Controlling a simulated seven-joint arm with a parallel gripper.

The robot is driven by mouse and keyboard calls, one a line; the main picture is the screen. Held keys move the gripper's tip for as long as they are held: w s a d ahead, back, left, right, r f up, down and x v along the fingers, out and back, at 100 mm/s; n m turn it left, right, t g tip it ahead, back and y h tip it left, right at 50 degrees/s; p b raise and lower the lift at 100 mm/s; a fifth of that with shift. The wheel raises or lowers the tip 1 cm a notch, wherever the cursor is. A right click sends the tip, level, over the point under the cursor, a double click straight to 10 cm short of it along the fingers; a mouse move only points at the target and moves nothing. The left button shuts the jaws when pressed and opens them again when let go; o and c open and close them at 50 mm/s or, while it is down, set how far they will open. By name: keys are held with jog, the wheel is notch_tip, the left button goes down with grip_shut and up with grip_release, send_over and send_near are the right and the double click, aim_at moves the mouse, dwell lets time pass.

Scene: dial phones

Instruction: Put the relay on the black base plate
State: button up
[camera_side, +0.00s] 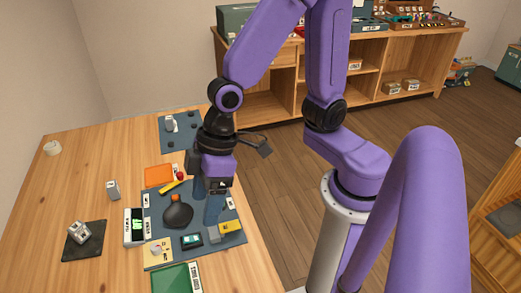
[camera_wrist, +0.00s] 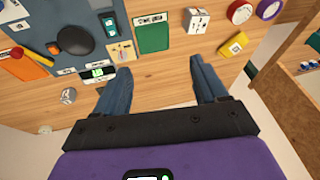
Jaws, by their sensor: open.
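A black base plate (camera_side: 70,251) lies on the left of the wooden table in the side view. A pale grey block (camera_side: 79,231) sits on it, tilted in the picture. A small pale upright block (camera_side: 113,189) stands on bare wood beyond the plate. I cannot tell for sure which block is the relay. My gripper (camera_side: 206,200) hangs over the blue-grey mat at the right, away from the plate. In the wrist view my gripper (camera_wrist: 160,66) is open, with bare wood between its fingers. The plate does not show there.
The blue-grey mat (camera_side: 152,207) holds a dark round piece (camera_side: 178,215) and several small parts. A device with a green display (camera_side: 134,226) stands at its left edge. A green tray (camera_side: 171,279) lies in front. Bare wood separates the mat and plate.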

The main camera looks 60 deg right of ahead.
jog(key=s+d+r+n+h, duration=0.1)
jog(key=s+d, duration=0.3)
jog(key=d, duration=0.3)
jog(key=s+d+r+n+h, duration=0.1)
jog(key=s+d, duration=0.3)
jog(key=d, duration=0.4)
jog(key=shift+s+d+r+n+g+h, duration=0.25)
jog(key=shift+s+r+g+h, duration=0.2)
jog(key=shift+h, duration=0.35)
